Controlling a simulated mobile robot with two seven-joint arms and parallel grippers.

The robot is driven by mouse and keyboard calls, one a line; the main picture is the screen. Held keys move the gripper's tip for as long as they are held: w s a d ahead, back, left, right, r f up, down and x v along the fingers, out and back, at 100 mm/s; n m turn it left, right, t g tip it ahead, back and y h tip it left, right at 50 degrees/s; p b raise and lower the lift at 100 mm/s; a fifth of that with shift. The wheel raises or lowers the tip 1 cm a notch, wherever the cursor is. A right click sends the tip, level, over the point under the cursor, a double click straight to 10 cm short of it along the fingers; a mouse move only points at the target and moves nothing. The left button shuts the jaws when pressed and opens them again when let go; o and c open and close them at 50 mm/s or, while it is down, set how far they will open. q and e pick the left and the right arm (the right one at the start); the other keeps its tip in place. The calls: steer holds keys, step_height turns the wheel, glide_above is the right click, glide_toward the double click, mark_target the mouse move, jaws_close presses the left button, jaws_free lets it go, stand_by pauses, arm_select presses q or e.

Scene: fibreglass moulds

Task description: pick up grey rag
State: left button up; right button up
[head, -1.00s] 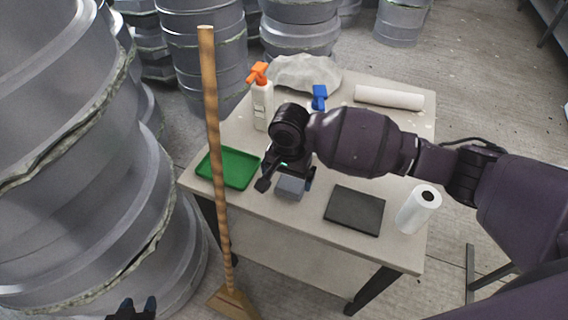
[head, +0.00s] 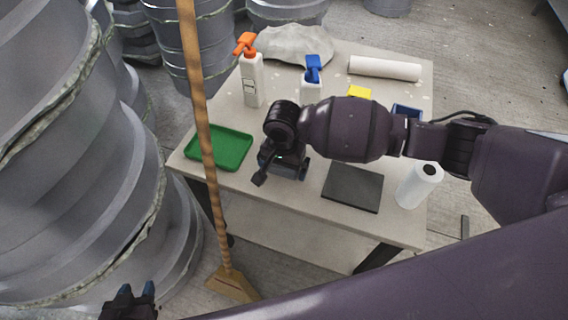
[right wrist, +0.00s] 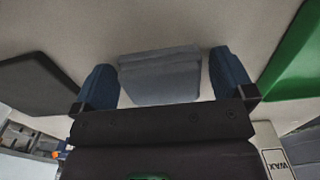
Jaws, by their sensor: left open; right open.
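The grey rag (right wrist: 160,76) is a folded, flat-sided bundle lying on the table, seen in the right wrist view. My right gripper (head: 281,174) is above it, pointing down. Its two blue-grey fingers are spread, one on each side of the rag, with gaps showing between them and it. In the head view the gripper hides most or all of the rag. My left gripper (head: 128,300) is open and empty at the bottom left, away from the table.
A green tray (head: 222,148) is left of the right gripper and a dark flat pad (head: 352,187) is right of it. A paper roll (head: 419,186), spray bottles (head: 252,80) and a rolled sheet (head: 385,68) are on the table. A broom (head: 205,140) stands at the table's left front.

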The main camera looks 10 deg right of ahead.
arm_select(q)
steer(key=shift+w+r, duration=0.1)
steer(key=shift+r, duration=0.05)
arm_select(e)
steer(key=shift+c, duration=0.6)
steer(key=c, duration=0.7)
steer(key=shift+r, duration=0.1)
steer(key=shift+r, duration=0.25)
step_height(320, 180, up, 9)
steer(key=p, duration=0.2)
steer(key=shift+p, duration=0.4)
arm_select(q)
steer(key=shift+s+a+r+p, duration=0.15)
steer(key=shift+r+p, duration=0.4)
steer(key=shift+r, duration=0.4)
steer(key=shift+s+a+r+p, duration=0.15)
steer(key=shift+r+p, duration=0.4)
steer(key=shift+r, duration=0.4)
arm_select(e)
step_height(320, 180, up, 10)
steer(key=shift+r, duration=0.2)
